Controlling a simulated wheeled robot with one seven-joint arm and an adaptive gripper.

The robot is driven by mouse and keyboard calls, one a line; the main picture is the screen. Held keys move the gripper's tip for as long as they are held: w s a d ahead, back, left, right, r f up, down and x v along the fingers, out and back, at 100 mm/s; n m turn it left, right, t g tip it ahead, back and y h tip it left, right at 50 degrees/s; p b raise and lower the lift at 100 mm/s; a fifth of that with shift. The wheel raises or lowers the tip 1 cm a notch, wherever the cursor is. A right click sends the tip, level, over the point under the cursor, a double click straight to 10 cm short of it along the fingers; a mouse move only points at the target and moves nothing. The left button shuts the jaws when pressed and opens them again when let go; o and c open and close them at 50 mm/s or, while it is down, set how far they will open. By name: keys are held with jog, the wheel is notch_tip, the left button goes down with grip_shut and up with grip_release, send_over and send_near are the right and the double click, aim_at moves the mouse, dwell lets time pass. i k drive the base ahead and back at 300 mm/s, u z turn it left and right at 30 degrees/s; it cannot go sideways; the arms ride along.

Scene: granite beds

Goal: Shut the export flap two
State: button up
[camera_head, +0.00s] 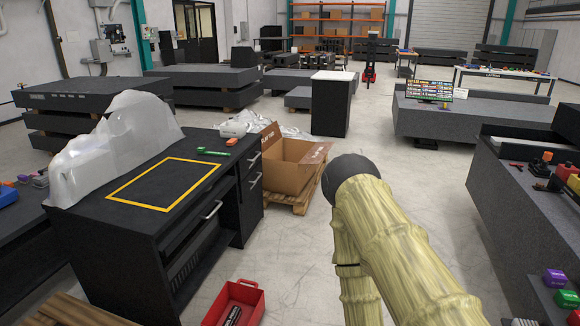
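An open brown cardboard box (290,178) stands on a wooden pallet beside the black workbench. One flap (270,137) stands up at its back left, with dark print on it. Another flap (316,155) sticks outward at the right, also with print. The print is too small to read, so I cannot tell which flap is number two. The inside looks empty where I can see it. My arm, in a pale yellow sleeve, rises at the right of the box, bent at a dark joint. My gripper is out of view.
The black workbench (135,245) with a yellow-outlined square fills the left. A red tote (238,302) sits on the floor in front. A tall black cabinet (331,106) stands behind the box. Granite beds line the right. Grey floor is open between.

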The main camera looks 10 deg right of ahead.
aim_at(271, 134)
jog(key=k, duration=0.65)
jog(key=z, duration=0.3)
jog(key=i, duration=1.3)
jog(key=z, duration=0.45)
jog(key=i, duration=3.3)
jog(key=u, duration=0.7)
jog(key=i, duration=1.7)
jog(key=u, duration=0.5)
